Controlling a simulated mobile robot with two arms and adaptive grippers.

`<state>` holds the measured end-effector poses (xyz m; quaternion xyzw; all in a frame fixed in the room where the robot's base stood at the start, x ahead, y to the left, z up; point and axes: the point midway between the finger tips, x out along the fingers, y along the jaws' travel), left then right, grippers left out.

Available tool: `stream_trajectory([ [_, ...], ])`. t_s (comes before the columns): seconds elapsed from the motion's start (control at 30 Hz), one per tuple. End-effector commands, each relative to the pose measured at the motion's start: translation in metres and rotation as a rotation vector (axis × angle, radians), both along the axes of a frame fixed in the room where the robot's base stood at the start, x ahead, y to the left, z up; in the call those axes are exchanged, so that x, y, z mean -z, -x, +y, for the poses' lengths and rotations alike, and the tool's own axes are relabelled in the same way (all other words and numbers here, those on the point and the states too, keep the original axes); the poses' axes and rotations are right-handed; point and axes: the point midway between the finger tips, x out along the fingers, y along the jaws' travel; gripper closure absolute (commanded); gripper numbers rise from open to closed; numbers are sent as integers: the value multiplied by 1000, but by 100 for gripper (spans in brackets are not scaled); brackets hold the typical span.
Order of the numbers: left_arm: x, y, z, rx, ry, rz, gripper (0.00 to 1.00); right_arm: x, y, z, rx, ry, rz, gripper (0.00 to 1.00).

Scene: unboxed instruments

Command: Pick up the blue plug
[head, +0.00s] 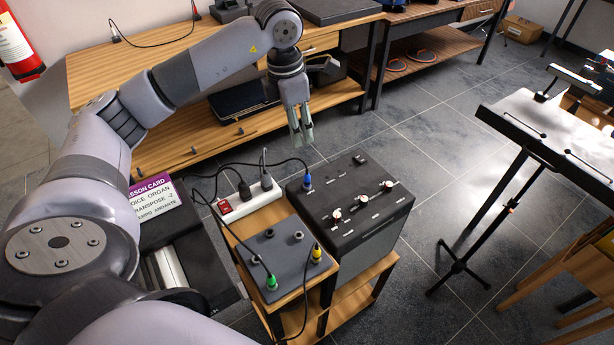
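The blue plug (307,182) stands upright in the top of a black control box (345,225), near its back left corner, with a black cable running from it to the left. My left gripper (302,138) points down, above and behind the plug in the head view. Its two fingertips show a small gap with nothing between them, and they appear clear of the plug. My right gripper is not in view.
A white power strip (234,209) with black plugs lies left of the box. A grey panel (275,262) in front bears a green plug (271,282) and a yellow plug (316,253). Loose cables cross here. A wooden desk (185,140) stands behind; a stand (548,140) is at right.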

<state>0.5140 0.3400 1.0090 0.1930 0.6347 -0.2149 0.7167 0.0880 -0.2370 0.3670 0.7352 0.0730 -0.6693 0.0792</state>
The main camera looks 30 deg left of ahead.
Motion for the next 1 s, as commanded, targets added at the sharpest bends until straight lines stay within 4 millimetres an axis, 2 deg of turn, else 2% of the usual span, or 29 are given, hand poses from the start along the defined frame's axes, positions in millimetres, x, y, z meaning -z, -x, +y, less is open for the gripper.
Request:
stream_trajectory([
  [0.3, 65, -4, -6, 2, 2, 9, 62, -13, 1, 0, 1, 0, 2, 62],
  [0.5, 102, -9, -9, 2, 4, 6, 62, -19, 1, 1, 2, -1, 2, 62],
  [0.77, 120, -11, -11, 3, 5, 5, 62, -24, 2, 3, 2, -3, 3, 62],
  [1.0, 155, -13, -16, 2, 5, 5, 62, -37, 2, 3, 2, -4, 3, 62],
])
